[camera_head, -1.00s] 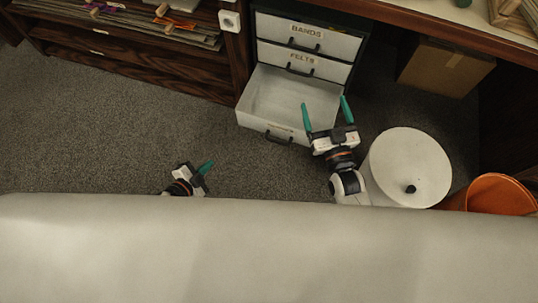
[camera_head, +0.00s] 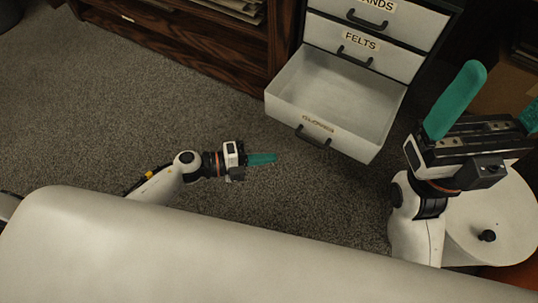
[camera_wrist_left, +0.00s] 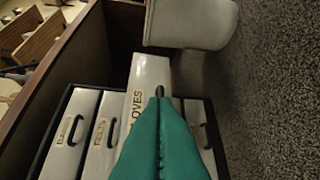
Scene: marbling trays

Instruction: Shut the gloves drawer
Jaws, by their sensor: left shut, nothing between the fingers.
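My left gripper (camera_head: 274,159) is shut and empty, in front and left of the drawer front, fingers pointing right. Its teal fingers (camera_wrist_left: 158,102) meet in the wrist view. My right gripper (camera_head: 500,92) is open and empty, right of the drawer.
The felts drawer (camera_head: 381,56) and bands drawer (camera_head: 410,22) above are shut. A white round drum (camera_head: 505,215) stands at the right, below my right gripper. A dark wooden cabinet (camera_head: 225,50) is at the left. Carpet (camera_head: 180,110) before it is clear.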

